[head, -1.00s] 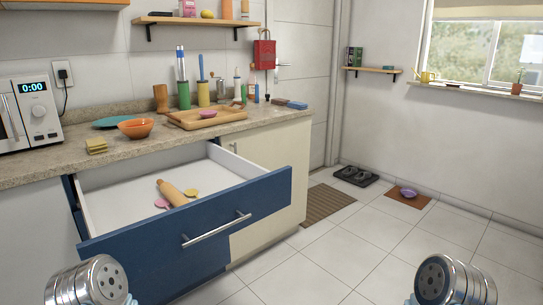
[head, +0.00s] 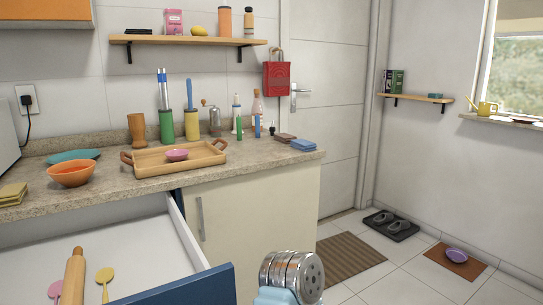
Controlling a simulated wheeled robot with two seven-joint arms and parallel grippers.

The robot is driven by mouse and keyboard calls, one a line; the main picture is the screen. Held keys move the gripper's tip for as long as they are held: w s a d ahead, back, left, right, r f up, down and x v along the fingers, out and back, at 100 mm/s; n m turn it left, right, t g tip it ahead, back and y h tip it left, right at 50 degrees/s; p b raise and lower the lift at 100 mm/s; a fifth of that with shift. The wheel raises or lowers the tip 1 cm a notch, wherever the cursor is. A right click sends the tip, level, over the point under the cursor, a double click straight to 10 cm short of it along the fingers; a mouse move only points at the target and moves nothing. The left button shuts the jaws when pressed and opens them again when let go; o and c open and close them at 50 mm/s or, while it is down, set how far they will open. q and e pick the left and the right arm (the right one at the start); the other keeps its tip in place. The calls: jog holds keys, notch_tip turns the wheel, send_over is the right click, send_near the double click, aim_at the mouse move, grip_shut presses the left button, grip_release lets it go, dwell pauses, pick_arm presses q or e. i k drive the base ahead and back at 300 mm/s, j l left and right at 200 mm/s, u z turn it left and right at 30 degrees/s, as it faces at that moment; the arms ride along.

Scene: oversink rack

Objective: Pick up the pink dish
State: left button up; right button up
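A small pink dish (head: 177,155) sits upright on the wooden tray (head: 205,162) on the counter, near the tray's middle. A second small dish, more purple (head: 456,254), lies on a brown mat (head: 437,257) on the floor at the right. Neither of my grippers shows. Only a rounded metal part of one of my arms is in view at the bottom middle, well apart from both dishes.
An open blue-fronted drawer (head: 184,288) with a rolling pin (head: 75,278) juts out below the counter. An orange bowl (head: 71,173) and a teal plate (head: 74,156) stand left of the tray. Bottles and utensil holders stand behind it. Floor at the right is mostly clear.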

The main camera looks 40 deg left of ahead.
aim_at(177, 157)
jog(key=i+l+u, duration=0.1)
jog(key=i+u, duration=0.2)
jog(key=i, duration=0.15)
jog(key=i+l+u, duration=0.3)
jog(key=i, duration=0.2)
jog(key=i+l+u, duration=0.2)
jog(key=i+u, duration=0.15)
jog(key=i, duration=0.1)
